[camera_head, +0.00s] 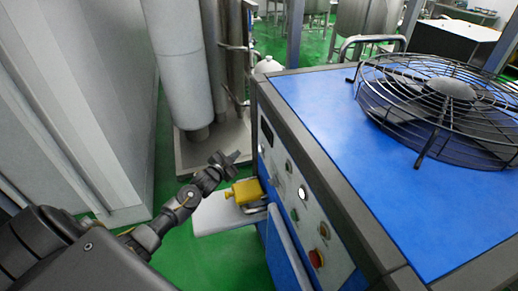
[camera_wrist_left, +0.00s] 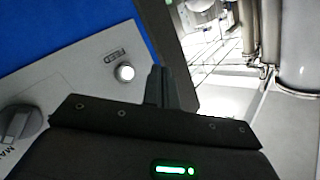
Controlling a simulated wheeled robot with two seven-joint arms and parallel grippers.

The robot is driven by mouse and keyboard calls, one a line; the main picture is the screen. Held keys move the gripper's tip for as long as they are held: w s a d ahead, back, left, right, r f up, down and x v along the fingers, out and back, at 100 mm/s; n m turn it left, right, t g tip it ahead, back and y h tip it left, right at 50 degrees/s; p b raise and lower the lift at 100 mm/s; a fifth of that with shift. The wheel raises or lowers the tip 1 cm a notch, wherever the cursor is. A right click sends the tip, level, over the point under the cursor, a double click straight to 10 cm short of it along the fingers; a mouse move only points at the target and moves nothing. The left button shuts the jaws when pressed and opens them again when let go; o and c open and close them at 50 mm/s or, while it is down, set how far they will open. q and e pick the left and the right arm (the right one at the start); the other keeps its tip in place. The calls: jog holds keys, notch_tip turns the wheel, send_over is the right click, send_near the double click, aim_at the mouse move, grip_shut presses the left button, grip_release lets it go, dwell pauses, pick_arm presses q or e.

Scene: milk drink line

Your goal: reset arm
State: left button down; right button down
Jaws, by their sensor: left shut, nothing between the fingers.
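My left gripper (camera_head: 233,156) reaches in from the left in the head view, with its fingers together and nothing between them. It hovers beside the control panel of a blue machine (camera_head: 340,110), above a small grey shelf (camera_head: 208,216). In the left wrist view the closed fingers (camera_wrist_left: 158,84) point toward the far side, with the panel's white lit button (camera_wrist_left: 125,72) to their left. My right gripper does not show in either view.
A yellow object (camera_head: 246,191) sits on the shelf just below my gripper. The panel carries a red knob (camera_head: 316,258) and a dark dial (camera_wrist_left: 20,122). A black fan guard (camera_head: 445,105) tops the machine. Grey cylinders (camera_head: 182,65) stand behind. A tall grey cabinet (camera_head: 85,100) stands left.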

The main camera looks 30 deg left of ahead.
pick_arm(q)
jog(key=shift+f, duration=0.1)
jog(key=s+d+f+n+g+b, duration=0.1)
jog(key=s+d+f+g, duration=0.15)
jog(key=s+f, duration=0.65)
jog(key=s+d+f+n+g, duration=0.1)
jog(key=s+d+f+g, duration=0.3)
jog(key=f, duration=0.9)
jog(key=s+f+n+g+b, duration=0.1)
jog(key=s+f, duration=0.7)
jog(key=f, duration=0.3)
jog(key=s+d+f+g, duration=0.2)
jog(key=s+d+f, duration=0.2)
jog(key=s, duration=0.7)
jog(key=s+d+f+g, duration=0.3)
jog(key=s+f, duration=0.4)
jog(key=s, duration=0.5)
jog(key=s+d+f+n+g, duration=0.1)
jog(key=s+d+f+g, duration=0.2)
jog(key=s, duration=0.9)
notch_tip(320, 180, down, 2)
jog(key=shift+d+f+h+b, duration=0.2)
jog(key=shift+d+h+b, duration=0.25)
jog(key=shift+d, duration=0.35)
